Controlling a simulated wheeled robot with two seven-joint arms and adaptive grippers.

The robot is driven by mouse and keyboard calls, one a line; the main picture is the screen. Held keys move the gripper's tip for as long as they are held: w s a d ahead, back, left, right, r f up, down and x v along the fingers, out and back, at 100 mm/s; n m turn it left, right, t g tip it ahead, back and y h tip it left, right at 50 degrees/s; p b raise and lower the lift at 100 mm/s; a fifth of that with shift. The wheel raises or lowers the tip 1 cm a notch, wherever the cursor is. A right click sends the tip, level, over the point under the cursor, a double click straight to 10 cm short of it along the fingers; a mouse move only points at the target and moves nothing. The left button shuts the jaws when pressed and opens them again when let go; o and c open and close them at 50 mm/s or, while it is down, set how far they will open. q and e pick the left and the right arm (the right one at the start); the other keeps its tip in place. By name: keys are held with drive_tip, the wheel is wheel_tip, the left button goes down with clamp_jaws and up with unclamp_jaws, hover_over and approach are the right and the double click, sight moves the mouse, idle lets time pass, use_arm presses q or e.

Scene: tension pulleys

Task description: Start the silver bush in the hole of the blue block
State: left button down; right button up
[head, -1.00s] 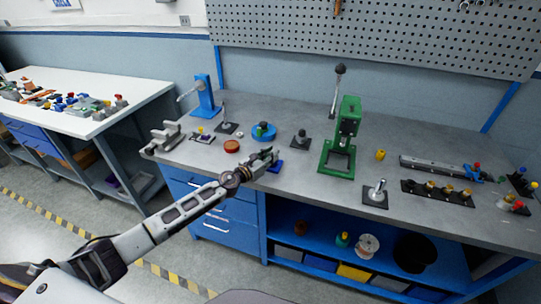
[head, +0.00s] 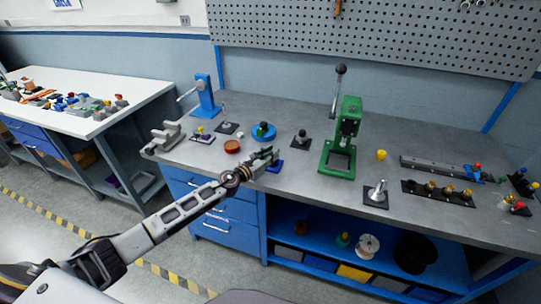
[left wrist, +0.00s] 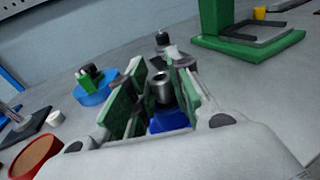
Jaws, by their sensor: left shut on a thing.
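The silver bush (left wrist: 161,88) is upright between the green-padded fingers of my left gripper (left wrist: 155,85), which is shut on it. The blue block (left wrist: 169,119) shows right below the bush in the left wrist view. In the head view the blue block (head: 275,167) lies near the table's front edge, beside the tip of my left gripper (head: 271,156). The hole is hidden, so I cannot tell whether the bush touches the block or is in it. My right gripper is not in view.
A red round dish (head: 232,146) and a blue round fixture (head: 264,132) stand left of and behind the block. A green press (head: 340,155) stands to the right. A dark plate with a post (head: 300,141) is behind. Some bare grey tabletop (head: 290,185) lies in front.

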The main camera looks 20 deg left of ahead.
use_arm(q)
drive_tip(key=shift+s, duration=0.1)
idle(0.4)
drive_tip(key=c, duration=1.2)
unclamp_jaws()
drive_tip(key=shift+s, duration=0.15)
drive_tip(key=v, duration=1.1)
drive_tip(key=shift+s+a, duration=0.15)
drive_tip(key=shift+s, duration=0.15)
idle(0.5)
